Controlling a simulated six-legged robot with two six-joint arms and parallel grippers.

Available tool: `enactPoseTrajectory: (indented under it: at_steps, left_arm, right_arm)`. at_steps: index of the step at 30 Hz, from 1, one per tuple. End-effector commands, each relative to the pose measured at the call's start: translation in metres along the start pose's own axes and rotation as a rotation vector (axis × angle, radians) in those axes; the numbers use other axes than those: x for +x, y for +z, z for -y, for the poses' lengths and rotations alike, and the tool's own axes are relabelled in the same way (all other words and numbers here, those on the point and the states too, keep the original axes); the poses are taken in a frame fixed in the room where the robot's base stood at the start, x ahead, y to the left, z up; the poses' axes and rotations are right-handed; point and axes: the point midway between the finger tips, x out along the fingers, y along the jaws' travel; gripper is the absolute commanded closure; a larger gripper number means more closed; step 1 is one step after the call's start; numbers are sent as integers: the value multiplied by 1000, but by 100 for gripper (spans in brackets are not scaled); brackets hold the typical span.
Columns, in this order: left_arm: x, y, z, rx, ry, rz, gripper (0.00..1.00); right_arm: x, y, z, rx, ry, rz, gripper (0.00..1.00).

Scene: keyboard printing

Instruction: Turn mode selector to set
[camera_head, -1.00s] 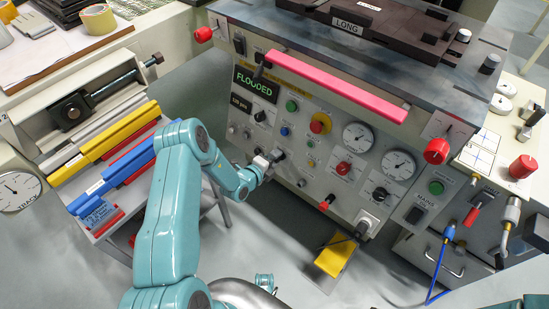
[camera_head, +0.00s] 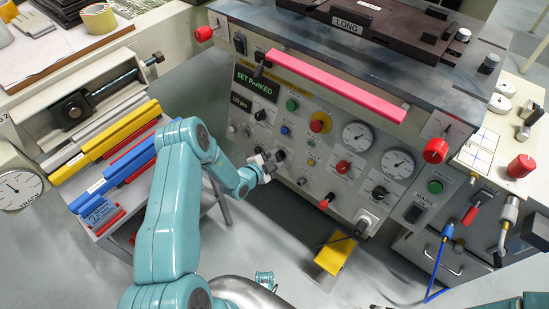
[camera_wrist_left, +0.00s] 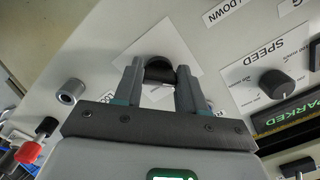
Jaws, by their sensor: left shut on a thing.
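The mode selector is a black knob (camera_wrist_left: 159,70) on a white label plate in the left wrist view. My left gripper (camera_wrist_left: 158,85) is shut on it, with one finger on each side. In the head view my left gripper (camera_head: 270,162) is at the lower left of the machine's front panel, and the knob (camera_head: 280,154) is mostly hidden behind it. The display (camera_head: 256,83) on the panel reads "SET PARKED" in green. The selector's own label is largely hidden by the gripper.
A speed knob (camera_wrist_left: 275,83) sits to the right of the gripper in the wrist view. A pink bar (camera_head: 335,87) runs along the panel's top. Gauges (camera_head: 357,136) and a red knob (camera_head: 343,167) lie to the right. A yellow pedal (camera_head: 334,257) is on the floor.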

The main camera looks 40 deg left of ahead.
Motion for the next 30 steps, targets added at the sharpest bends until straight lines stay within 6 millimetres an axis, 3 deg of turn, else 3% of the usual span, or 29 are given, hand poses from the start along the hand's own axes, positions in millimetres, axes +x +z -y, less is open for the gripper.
enactPoseTrajectory:
  at_steps: [20,21,23,30]
  left_arm:
    - [0,0,-1,-61,3,0,90]
    - [0,0,-1,-61,3,0,53]
    - [0,0,-1,-61,3,0,34]
    - [0,0,0,-60,3,0,34]
  right_arm:
    - [0,0,0,0,0,0,57]
    - [0,0,0,0,0,0,57]
    - [0,0,0,0,0,0,57]
    - [0,0,0,0,0,0,57]
